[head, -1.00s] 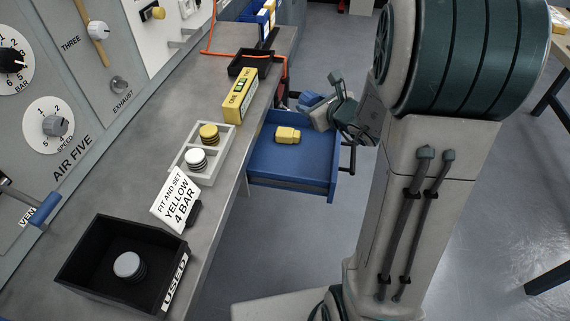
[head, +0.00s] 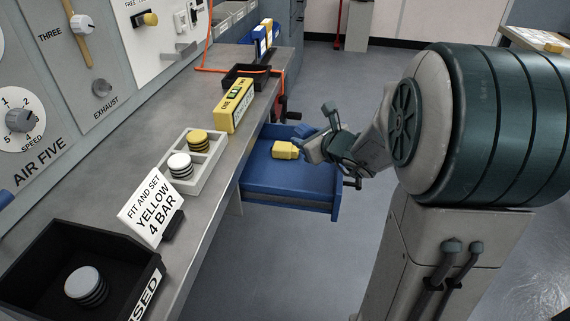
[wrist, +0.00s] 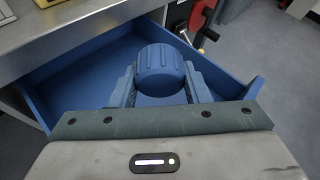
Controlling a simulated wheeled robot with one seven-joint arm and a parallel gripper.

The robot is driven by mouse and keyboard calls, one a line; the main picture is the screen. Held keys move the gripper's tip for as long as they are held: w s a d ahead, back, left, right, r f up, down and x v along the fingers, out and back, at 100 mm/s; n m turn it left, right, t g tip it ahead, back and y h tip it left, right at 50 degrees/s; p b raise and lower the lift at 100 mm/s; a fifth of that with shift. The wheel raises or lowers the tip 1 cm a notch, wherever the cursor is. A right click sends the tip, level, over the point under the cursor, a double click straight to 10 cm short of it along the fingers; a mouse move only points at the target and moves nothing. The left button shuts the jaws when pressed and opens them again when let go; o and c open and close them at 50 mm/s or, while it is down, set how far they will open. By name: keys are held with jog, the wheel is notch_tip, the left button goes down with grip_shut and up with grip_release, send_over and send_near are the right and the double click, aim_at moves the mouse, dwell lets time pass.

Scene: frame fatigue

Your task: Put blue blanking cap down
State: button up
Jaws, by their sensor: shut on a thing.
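The blue blanking cap (wrist: 160,70) is a ribbed round piece. In the wrist view it sits between the two fingers of my gripper (wrist: 160,88), which is shut on it. The open blue drawer (wrist: 75,85) lies beneath and around it in that view. In the head view my gripper (head: 312,143) is at the right side of the drawer (head: 285,182), beside a yellow piece (head: 285,150) lying inside. I cannot tell the exact gap between the cap and the drawer floor.
The grey bench (head: 120,140) runs along the left. On it are a white tray (head: 207,172) with a yellow and a white cap, a sign (head: 150,207), a yellow box (head: 233,107) and a black used bin (head: 120,262).

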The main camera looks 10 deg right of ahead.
jog(key=w+a+f, duration=0.1)
jog(key=w+a+f+b, duration=0.1)
jog(key=a, duration=0.1)
jog(key=w+a+f+b, duration=0.1)
jog(key=a, duration=0.1)
jog(key=shift+f, duration=0.4)
jog(key=shift+f+b, duration=0.7)
jog(key=shift+f, duration=1.15)
jog(key=shift+f+b, duration=0.35)
jog(key=shift+b, duration=0.15)
jog(key=shift+f+b, duration=0.25)
jog(key=shift+b, duration=0.1)
jog(key=o, duration=1.1)
jog(key=shift+r, duration=0.2)
